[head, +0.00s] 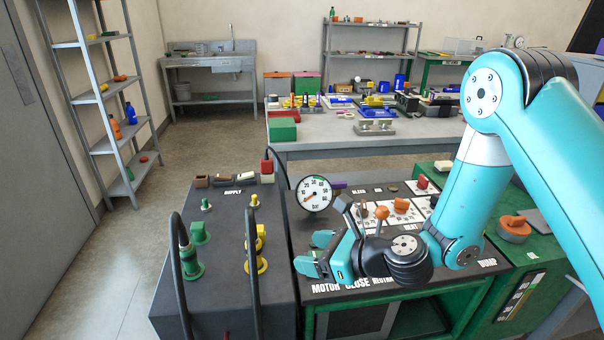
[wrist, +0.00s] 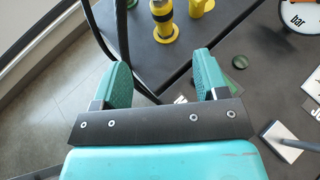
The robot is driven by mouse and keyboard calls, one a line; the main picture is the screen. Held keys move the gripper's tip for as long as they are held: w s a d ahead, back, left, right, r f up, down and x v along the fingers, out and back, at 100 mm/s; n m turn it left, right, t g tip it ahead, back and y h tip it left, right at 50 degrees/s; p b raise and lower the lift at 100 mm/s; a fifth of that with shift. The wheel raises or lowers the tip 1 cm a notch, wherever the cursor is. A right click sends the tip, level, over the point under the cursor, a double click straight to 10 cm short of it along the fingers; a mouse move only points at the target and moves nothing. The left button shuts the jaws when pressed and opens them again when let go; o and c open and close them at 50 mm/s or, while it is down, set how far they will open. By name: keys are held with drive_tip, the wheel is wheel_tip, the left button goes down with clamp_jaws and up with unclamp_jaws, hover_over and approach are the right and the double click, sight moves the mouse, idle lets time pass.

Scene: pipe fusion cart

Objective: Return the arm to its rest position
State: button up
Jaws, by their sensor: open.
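My arm is turquoise with black joints and reaches in from the right in the head view, bent down over the cart. My gripper (head: 314,254) hangs over the left front part of the green-framed cart's dark panel (head: 340,289), its fingers pointing left. In the wrist view my gripper (wrist: 158,78) shows two green finger pads set wide apart with nothing between them. The gripper is open and empty. Part of the panel and its lettering is hidden behind the gripper and wrist.
A round gauge (head: 314,193) stands just behind the gripper. A lever with an orange knob (head: 382,213) is close to my wrist. A dark supply unit (head: 226,233) with green and yellow fittings and black hoses stands left. A workbench (head: 330,131) is behind.

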drive_tip(key=s+r+n+g, duration=0.3)
drive_tip(key=s+r+n, duration=0.1)
drive_tip(key=r+n, duration=0.4)
drive_tip(key=s+d+r+n+g+h, duration=0.2)
drive_tip(key=s+d+r+n, duration=0.3)
drive_tip(key=s+n, duration=0.4)
drive_tip(key=s+d+r+n+g+h, duration=0.1)
drive_tip(key=s+d+r+n+h, duration=0.3)
drive_tip(key=s+d+n, duration=0.4)
drive_tip(key=s+n+h, duration=0.1)
drive_tip(key=n, duration=0.4)
drive_tip(key=shift+s+r+n+g+h, duration=0.15)
drive_tip(key=shift+r+n+g+h, duration=0.15)
drive_tip(key=shift+r+n+g, duration=0.1)
drive_tip(key=shift+s+d, duration=0.2)
drive_tip(key=shift+d, duration=0.25)
